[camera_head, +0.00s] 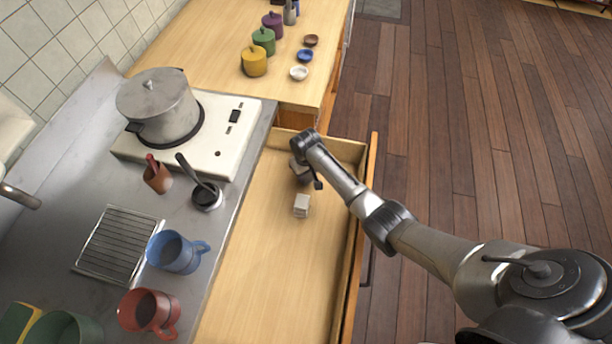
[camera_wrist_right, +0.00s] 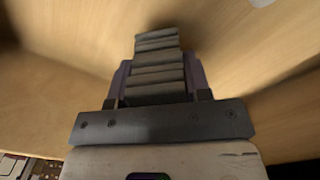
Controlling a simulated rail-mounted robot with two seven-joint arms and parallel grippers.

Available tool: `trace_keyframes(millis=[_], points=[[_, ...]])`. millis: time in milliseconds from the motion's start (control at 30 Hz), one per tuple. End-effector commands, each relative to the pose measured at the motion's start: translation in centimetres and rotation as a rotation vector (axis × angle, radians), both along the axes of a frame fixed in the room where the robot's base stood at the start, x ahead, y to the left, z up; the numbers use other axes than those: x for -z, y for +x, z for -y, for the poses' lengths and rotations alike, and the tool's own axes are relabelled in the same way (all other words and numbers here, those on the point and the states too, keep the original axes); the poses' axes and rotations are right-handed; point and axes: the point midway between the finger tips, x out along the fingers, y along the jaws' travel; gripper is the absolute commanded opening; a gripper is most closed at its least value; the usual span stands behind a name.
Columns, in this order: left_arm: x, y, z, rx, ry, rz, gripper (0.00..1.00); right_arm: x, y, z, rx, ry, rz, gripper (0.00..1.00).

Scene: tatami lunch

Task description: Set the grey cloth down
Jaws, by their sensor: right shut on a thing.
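My right gripper (camera_head: 303,177) is down inside the open wooden drawer (camera_head: 265,270), near its far end. My left gripper is not in view.
The drawer's near part is clear. Its front wall (camera_head: 352,255) stands to the right. A blue mug (camera_head: 172,252), a red mug (camera_head: 146,311) and a pot (camera_head: 158,100) on the stove stand left.

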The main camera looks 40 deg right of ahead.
Motion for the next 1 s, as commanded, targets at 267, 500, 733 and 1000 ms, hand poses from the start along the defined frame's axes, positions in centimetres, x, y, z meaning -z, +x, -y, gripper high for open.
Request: trace_keyframes(millis=[267,500,733,1000], points=[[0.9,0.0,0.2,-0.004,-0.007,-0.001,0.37,1.9,0.0,0.0,-0.001,0.0,0.001,0.25],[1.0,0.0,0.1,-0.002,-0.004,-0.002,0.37,2.2,0.0,0.0,0.0,0.0,0.0,0.25],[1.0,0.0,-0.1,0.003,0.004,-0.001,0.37,2.3,0.0,0.0,0.0,0.0,0.0,0.59],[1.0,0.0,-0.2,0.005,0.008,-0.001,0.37,2.3,0.0,0.0,0.0,0.0,0.0,0.7]])
